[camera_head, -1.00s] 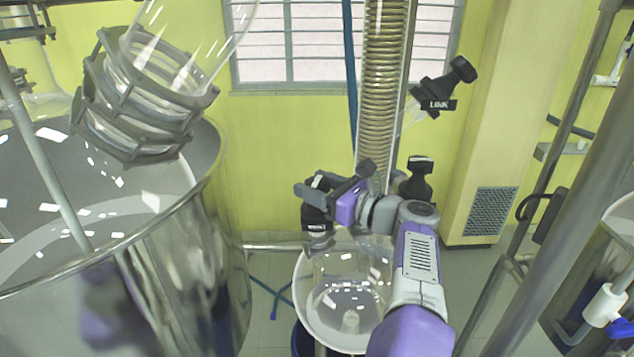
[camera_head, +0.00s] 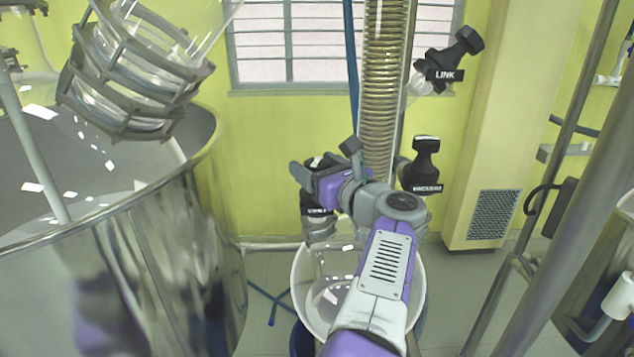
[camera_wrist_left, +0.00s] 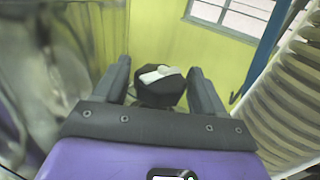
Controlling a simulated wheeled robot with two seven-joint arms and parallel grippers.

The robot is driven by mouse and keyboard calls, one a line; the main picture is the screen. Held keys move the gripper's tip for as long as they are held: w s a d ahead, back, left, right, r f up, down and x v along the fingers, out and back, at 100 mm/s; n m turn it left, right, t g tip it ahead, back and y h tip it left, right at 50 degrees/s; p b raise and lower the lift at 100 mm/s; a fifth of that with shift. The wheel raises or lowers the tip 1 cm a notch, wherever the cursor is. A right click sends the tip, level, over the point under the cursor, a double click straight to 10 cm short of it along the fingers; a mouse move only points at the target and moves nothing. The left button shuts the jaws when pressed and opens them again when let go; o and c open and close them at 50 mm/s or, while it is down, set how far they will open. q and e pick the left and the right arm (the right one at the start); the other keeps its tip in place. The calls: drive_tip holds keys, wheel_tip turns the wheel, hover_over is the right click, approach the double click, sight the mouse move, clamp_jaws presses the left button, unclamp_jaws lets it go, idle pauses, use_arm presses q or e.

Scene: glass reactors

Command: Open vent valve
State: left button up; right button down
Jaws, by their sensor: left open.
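A black valve (camera_head: 316,203) with a small label, too blurred to read surely, stands low at the centre of the head view, on the glass assembly. My left gripper (camera_head: 324,162) is over its top from the right, with the fingers open. In the left wrist view the black knob (camera_wrist_left: 160,92) with a white mark on top lies between the two spread fingers of this gripper (camera_wrist_left: 161,80). A gap shows beside the knob. My gripper hides part of the valve in the head view. My right gripper is not in view.
A black valve labelled VACUUM (camera_head: 425,165) stands close to the right of my left wrist. A LINK valve (camera_head: 447,62) is higher right. The coiled glass column (camera_head: 384,85) rises behind my gripper. A large steel vessel (camera_head: 165,255) fills the left.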

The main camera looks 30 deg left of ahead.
use_arm(q)
drive_tip(key=shift+f+m+t+h+b, duration=0.3)
drive_tip(key=shift+m+t+b, duration=0.1)
drive_tip(key=shift+t+b, duration=0.1)
drive_tip(key=shift+r+m+t+h, duration=0.15)
drive_tip(key=shift+m+t+h, duration=0.2)
drive_tip(key=shift+t, duration=0.25)
drive_tip(key=shift+m+t+h, duration=0.45)
drive_tip(key=shift+t, duration=0.15)
drive_tip(key=shift+r+m+t+h, duration=0.15)
drive_tip(key=shift+m+t+h, duration=0.15)
drive_tip(key=shift+m, duration=0.1)
drive_tip(key=shift+m+t+h, duration=0.7)
drive_tip(key=shift+t+h, duration=0.1)
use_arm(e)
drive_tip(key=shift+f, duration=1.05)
